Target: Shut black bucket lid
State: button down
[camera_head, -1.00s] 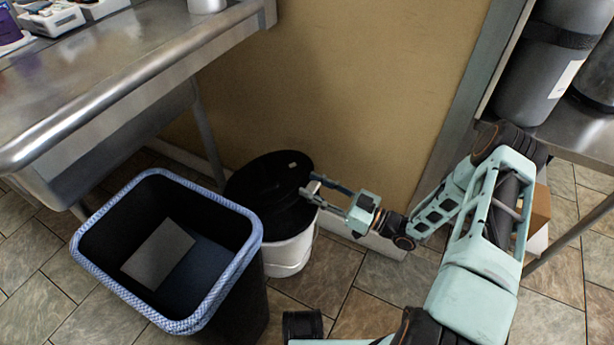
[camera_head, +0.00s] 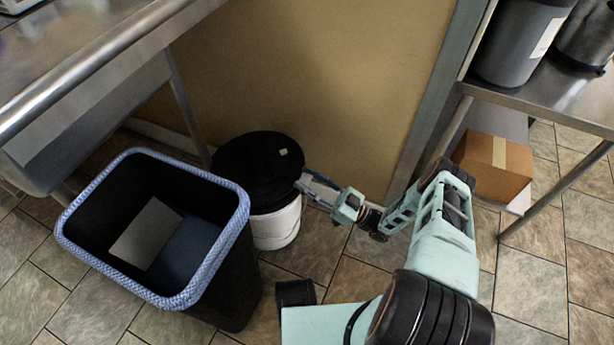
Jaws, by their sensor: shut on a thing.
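The black bucket lid (camera_head: 255,158) covers the top of a white bucket (camera_head: 275,228) that stands on the floor by the wall. The lid has a small pale mark near its right side. A black band shows under the lid's front edge, above the white wall. I cannot tell whether the lid is pressed fully down or a gap remains. My gripper (camera_head: 301,181) reaches in from the right and is shut on the lid's right edge. The fingertips are small in this view, and the exact contact is hard to see.
A black bin with a blue-edged liner (camera_head: 247,215) stands close at the bucket's left front. A steel table (camera_head: 110,60) is at upper left. A steel shelf (camera_head: 560,108) with grey containers is at right, above a cardboard box (camera_head: 495,165). Tiled floor is free at lower right.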

jog(key=shift+a+f, duration=0.1)
jog(key=shift+a, duration=0.15)
jog(key=c, duration=1.3)
grip_release()
jog(key=shift+o, duration=0.2)
jog(key=shift+d, duration=0.1)
jog(key=v, duration=1.2)
jog(key=shift+w, duration=0.1)
